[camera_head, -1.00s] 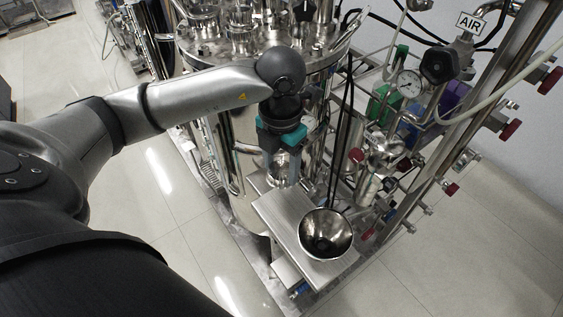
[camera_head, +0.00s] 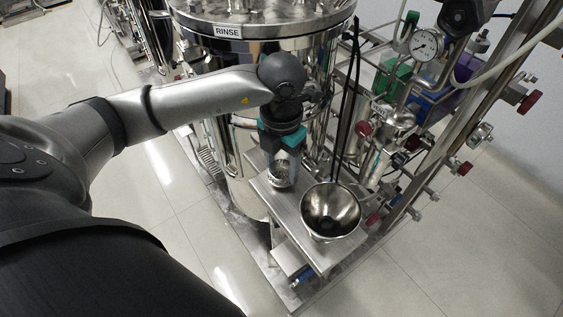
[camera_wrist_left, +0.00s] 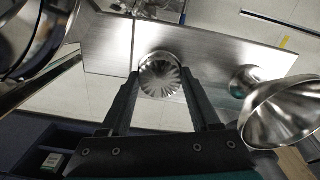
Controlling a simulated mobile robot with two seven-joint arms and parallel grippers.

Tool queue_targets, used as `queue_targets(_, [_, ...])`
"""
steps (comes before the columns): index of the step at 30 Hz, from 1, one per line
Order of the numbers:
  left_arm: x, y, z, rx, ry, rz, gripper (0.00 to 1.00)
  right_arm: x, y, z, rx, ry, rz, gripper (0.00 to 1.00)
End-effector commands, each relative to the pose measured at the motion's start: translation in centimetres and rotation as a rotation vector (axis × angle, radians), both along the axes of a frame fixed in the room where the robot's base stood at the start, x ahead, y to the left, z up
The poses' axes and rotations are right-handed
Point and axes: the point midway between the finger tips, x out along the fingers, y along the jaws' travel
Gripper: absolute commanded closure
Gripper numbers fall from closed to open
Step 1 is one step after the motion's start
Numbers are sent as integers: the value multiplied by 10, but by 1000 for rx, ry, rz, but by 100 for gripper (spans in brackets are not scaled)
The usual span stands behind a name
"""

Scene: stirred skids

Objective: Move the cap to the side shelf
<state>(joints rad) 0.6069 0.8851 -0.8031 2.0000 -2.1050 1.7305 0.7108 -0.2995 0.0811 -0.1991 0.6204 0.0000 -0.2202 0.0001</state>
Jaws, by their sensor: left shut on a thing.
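My left gripper (camera_head: 281,165) hangs down over the far part of the side shelf (camera_head: 283,206), a flat brushed-steel plate beside the tank. It is shut on the cap (camera_head: 281,176), a small round, shiny metal piece with a fluted face, partly hidden by the fingers. In the left wrist view the cap (camera_wrist_left: 160,76) sits between the two dark fingertips of the gripper (camera_wrist_left: 162,82), with the shelf plate (camera_wrist_left: 215,58) behind it. I cannot tell whether the cap touches the shelf. My right gripper is not in view.
A shiny metal funnel-like bowl (camera_head: 331,208) stands on the shelf, right of the gripper. The large steel tank (camera_head: 228,150) rises behind. Dark hoses (camera_head: 346,110) and valve piping with a gauge (camera_head: 425,43) stand to the right. Bare shelf shows in front of the gripper.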

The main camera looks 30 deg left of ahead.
Motion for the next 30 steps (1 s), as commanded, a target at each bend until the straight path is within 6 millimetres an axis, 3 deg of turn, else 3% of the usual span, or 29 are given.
queue_targets(24, [0, 0, -14, 0, 0, 0, 100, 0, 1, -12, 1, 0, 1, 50])
queue_targets(25, [0, 0, -13, 0, 0, 0, 34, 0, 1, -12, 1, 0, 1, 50])
queue_targets(30, [0, 0, -13, 0, 0, 0, 15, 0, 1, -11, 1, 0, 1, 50])
